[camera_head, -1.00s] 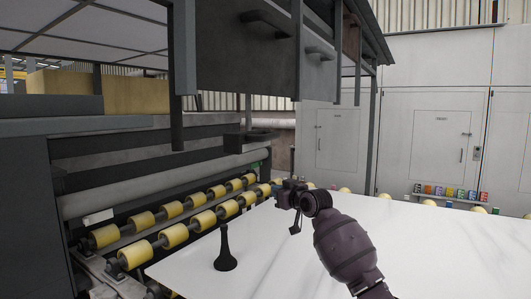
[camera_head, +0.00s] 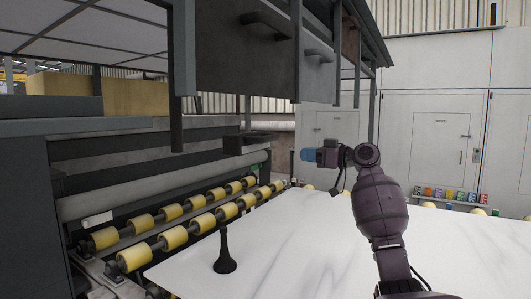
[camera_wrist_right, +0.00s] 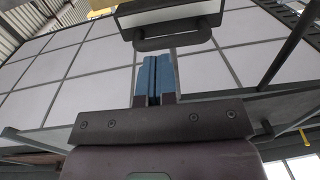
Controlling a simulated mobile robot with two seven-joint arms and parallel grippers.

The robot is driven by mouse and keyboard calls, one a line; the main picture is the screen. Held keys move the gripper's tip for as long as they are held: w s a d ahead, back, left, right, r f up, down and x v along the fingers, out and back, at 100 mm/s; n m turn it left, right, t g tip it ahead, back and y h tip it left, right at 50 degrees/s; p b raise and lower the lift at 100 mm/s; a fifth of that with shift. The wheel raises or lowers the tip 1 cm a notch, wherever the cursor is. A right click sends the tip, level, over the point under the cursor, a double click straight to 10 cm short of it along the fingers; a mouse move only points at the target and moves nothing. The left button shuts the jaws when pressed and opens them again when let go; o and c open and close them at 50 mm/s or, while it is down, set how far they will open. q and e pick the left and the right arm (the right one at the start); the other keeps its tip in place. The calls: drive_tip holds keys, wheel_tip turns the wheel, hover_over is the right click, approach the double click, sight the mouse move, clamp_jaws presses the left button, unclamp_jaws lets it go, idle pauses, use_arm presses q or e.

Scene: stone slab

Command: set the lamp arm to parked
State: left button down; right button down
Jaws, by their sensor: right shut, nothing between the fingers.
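No part in view can be surely told as the lamp arm. A dark housing (camera_head: 240,62) with bar handles (camera_head: 318,52) hangs over the rollers in the head view. A bar handle (camera_wrist_right: 172,37) under a pale-faced panel shows in the right wrist view, beyond my fingertips and apart from them. My right gripper (camera_head: 307,155) is raised above the far edge of the slab, its blue fingers pointing left. In the right wrist view its fingers (camera_wrist_right: 154,78) are together and empty. A thin dark post (camera_head: 292,167) stands just left of the fingertips; contact cannot be told. My left gripper is out of view.
A white stone slab (camera_head: 300,245) fills the front, with a black flared stand (camera_head: 224,252) upright near its left edge. Yellow rollers (camera_head: 173,238) run along the left. Pale cabinets (camera_head: 440,140) stand behind, with small coloured items (camera_head: 452,195) near their base.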

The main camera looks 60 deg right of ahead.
sight(258, 150)
drive_tip(key=shift+w, duration=0.15)
drive_tip(key=w+p, duration=0.1)
drive_tip(key=w, duration=0.3)
drive_tip(key=w+p, duration=0.1)
drive_tip(key=w, duration=0.3)
drive_tip(key=w+a+p, duration=0.1)
drive_tip(key=w, duration=0.3)
drive_tip(key=shift+w, duration=0.9)
drive_tip(key=shift+w, duration=0.1)
